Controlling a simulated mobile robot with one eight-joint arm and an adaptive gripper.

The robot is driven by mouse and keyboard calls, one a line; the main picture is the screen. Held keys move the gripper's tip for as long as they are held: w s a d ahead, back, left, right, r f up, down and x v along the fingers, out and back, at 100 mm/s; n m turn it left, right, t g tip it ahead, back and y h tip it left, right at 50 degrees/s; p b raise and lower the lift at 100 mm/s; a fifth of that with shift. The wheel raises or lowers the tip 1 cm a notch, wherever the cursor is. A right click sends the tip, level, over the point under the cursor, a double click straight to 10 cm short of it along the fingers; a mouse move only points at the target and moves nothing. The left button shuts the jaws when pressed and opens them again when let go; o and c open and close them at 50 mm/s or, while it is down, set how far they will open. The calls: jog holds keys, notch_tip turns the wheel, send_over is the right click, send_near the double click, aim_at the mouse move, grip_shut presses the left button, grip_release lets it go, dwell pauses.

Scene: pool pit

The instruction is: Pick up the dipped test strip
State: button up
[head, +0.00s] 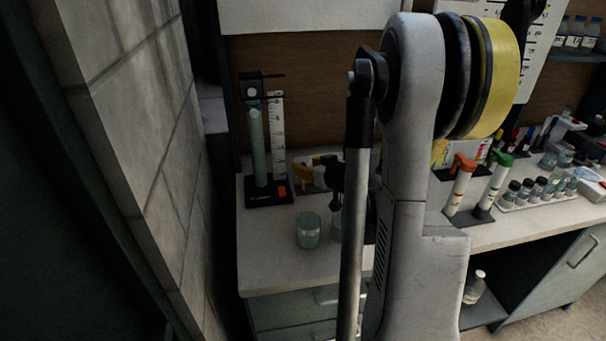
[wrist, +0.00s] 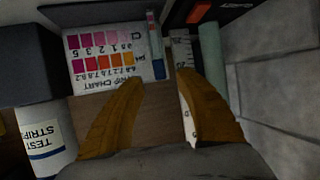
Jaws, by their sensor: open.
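In the wrist view a narrow strip (wrist: 155,40) with a blue end lies along the right edge of the strip chart (wrist: 85,85). It looks like the test strip; whether it is wet I cannot tell. The chart shows upside down, with rows of pink, red and orange squares. My gripper (wrist: 160,79) is open, its two orange-brown fingers on either side below the strip's blue end, with nothing seen between them. How far they are above the strip is unclear. In the head view my arm hides most of the gripper and the strip.
A test strips bottle (wrist: 42,140) stands at the wrist view's left. A white ruler (wrist: 184,90) and a pale green column (wrist: 212,55) are close by the right finger. In the head view a glass jar (head: 308,231) stands on the bench, and a tiled wall (head: 150,130) is left.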

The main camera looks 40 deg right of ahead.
jog(key=x, duration=0.3)
jog(key=shift+a, duration=0.1)
jog(key=shift+s, duration=0.15)
jog(key=c, duration=0.8)
jog(key=shift+c, duration=0.3)
